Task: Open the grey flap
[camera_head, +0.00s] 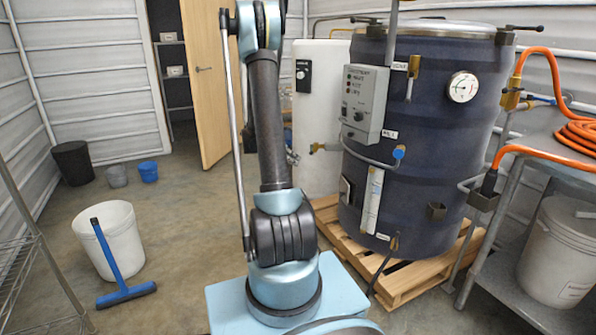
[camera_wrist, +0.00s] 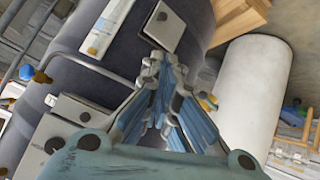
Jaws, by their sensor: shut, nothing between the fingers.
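The grey flap (camera_head: 345,189) is a small plate low on the left side of the dark blue drum (camera_head: 420,130). In the wrist view the flap (camera_wrist: 168,32) shows a dark round knob on its face and appears to lie against the drum wall. My gripper (camera_wrist: 163,62) is shut and empty. In the wrist view its fingertips are just below the flap's lower edge in the picture; I cannot tell how far they are from it. In the head view my arm hides most or all of the gripper.
A grey control box (camera_head: 364,101) and a white gauge strip (camera_head: 372,200) sit on the drum near the flap. A white cylinder (camera_head: 318,120) stands behind left. The drum stands on a wooden pallet (camera_head: 408,283). A bucket (camera_head: 108,240) and squeegee (camera_head: 125,292) are at left.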

